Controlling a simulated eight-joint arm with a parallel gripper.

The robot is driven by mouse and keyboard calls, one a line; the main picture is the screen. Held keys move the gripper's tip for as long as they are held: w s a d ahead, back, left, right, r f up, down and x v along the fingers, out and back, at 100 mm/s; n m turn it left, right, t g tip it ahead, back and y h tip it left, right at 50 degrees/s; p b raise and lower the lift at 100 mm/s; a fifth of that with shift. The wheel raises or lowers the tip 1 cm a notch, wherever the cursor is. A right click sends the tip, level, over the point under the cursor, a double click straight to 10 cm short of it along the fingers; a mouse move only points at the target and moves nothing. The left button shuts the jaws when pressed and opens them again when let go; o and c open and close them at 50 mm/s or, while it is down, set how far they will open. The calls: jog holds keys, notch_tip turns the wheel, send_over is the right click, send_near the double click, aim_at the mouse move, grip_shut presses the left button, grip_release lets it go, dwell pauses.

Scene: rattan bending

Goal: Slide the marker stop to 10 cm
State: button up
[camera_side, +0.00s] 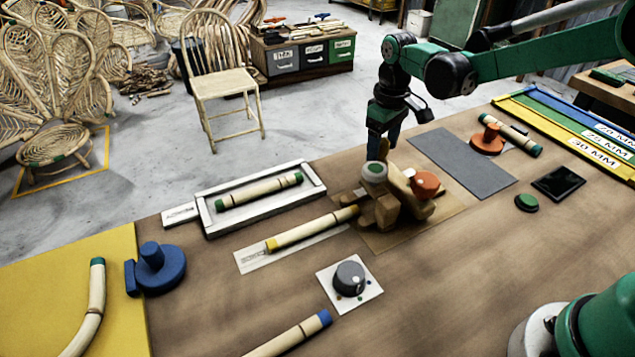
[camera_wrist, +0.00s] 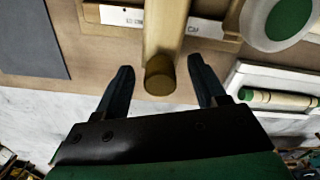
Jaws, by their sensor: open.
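My gripper (camera_side: 379,150) points down just above the far side of the wooden bending jig (camera_side: 384,212). In the wrist view its two dark fingers (camera_wrist: 160,66) are apart, on either side of the round brown end of a wooden bar (camera_wrist: 160,76), with gaps showing on both sides. White strips with small printed marks (camera_wrist: 120,16) lie either side of this bar; I cannot read them surely. I cannot tell surely which part is the marker stop. A white knob with a green top (camera_side: 375,170) and an orange knob (camera_side: 425,184) stand on the jig.
A rattan pole with a yellow end (camera_side: 310,230) leads into the jig. A white tray (camera_side: 208,222) holds a green-ended pole. A grey dial (camera_side: 350,276) sits in front, a blue clamp (camera_side: 160,268) at left. A grey mat (camera_side: 455,160) lies bare behind right.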

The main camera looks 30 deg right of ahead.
grip_shut()
dwell(1.3)
